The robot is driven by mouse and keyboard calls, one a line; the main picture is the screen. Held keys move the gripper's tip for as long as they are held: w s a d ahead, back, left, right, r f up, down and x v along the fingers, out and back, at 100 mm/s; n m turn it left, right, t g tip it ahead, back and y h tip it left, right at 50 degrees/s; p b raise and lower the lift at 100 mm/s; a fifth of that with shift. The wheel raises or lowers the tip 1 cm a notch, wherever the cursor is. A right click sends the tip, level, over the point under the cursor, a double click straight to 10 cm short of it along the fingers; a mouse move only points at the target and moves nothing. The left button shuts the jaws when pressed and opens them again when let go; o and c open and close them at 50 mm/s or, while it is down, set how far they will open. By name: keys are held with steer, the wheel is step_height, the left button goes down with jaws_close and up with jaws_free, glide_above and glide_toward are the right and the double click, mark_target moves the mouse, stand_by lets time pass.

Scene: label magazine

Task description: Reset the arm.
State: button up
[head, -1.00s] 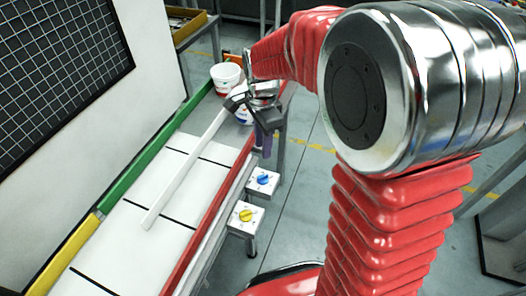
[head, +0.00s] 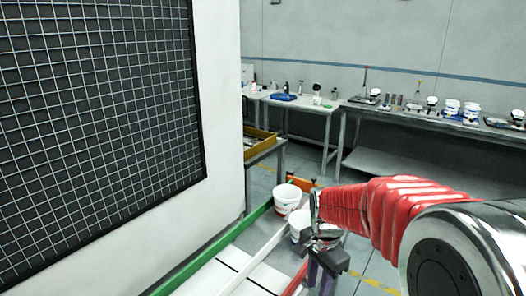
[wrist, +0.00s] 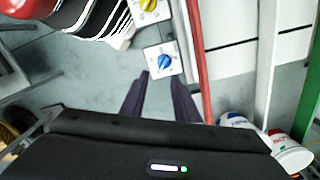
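Floor and a white box with a blue knob (wrist: 162,62) show below and beyond the fingertips. Part of the gripper is cut off or overlapped by its own body in the head view.
A white bucket (head: 287,197) stands close to my gripper on the conveyor, with a second one (head: 299,222) beside it. A green rail (head: 230,238) and white guard wall (head: 222,190) bound the left. A yellow-knob box (wrist: 150,8) is near. Benches (head: 440,117) stand far back.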

steer(key=s+r+n+t, duration=0.3)
steer(key=s+r+n, duration=0.3)
steer(key=s, duration=0.3)
steer(key=s+d+r+n+t, duration=0.1)
steer(key=s+r+n+t, duration=0.1)
steer(key=s+r+n, duration=0.4)
steer(key=s, duration=0.2)
steer(key=shift+s+r+t, duration=0.15)
steer(key=shift+s+t, duration=0.2)
steer(key=shift+t, duration=0.05)
